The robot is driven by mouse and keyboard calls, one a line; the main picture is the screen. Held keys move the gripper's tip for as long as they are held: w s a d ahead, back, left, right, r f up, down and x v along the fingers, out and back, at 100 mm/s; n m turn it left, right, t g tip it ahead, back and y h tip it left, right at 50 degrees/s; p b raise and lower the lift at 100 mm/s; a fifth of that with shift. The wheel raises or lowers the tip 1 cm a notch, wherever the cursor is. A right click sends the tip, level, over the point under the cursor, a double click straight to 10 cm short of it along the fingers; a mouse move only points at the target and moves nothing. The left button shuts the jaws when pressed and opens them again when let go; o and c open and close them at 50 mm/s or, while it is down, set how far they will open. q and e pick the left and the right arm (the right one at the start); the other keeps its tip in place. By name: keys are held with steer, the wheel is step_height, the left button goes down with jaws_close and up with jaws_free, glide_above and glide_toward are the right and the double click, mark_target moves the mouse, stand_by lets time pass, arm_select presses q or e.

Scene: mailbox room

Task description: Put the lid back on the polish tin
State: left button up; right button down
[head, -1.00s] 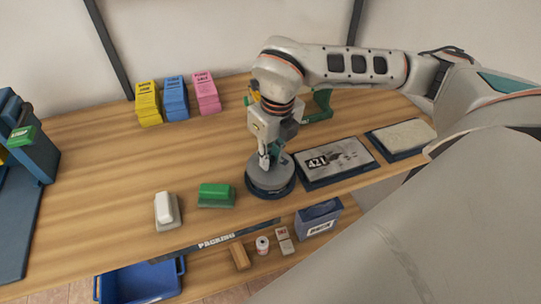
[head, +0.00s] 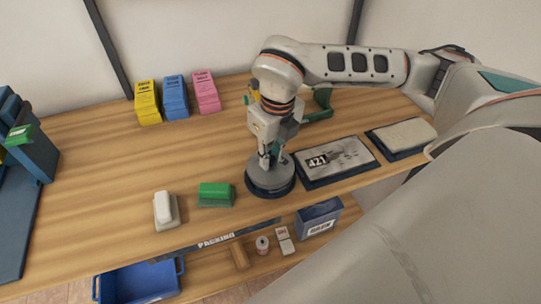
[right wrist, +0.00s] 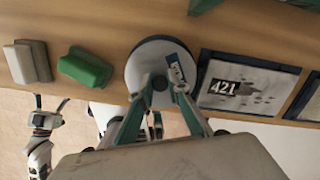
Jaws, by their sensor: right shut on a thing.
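A round, flat grey disc, seemingly the tin's lid (head: 266,184), lies over a round dark blue base (head: 289,187) near the table's front edge. The disc also shows in the right wrist view (right wrist: 148,55). My right gripper (head: 269,163) points down from above and is shut at the disc's middle, on a part hidden between its fingers. I cannot tell whether the disc sits flush on the base. My left gripper (right wrist: 50,103) shows open and empty in the right wrist view, off the table's front.
A green block (head: 216,194) and a white-topped block (head: 164,208) stand left of the disc. A framed plate marked 421 (head: 345,160) lies close on its right. Yellow, blue and pink boxes (head: 206,92) stand at the back. The table's middle left is clear.

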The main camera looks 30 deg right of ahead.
steer(key=c, duration=1.8)
jaws_free()
steer(key=shift+c, duration=0.2)
steer(key=o, duration=0.5)
steer(key=shift+r, duration=0.1)
steer(key=shift+r+p, duration=2.15)
steer(key=shift+r, duration=1.25)
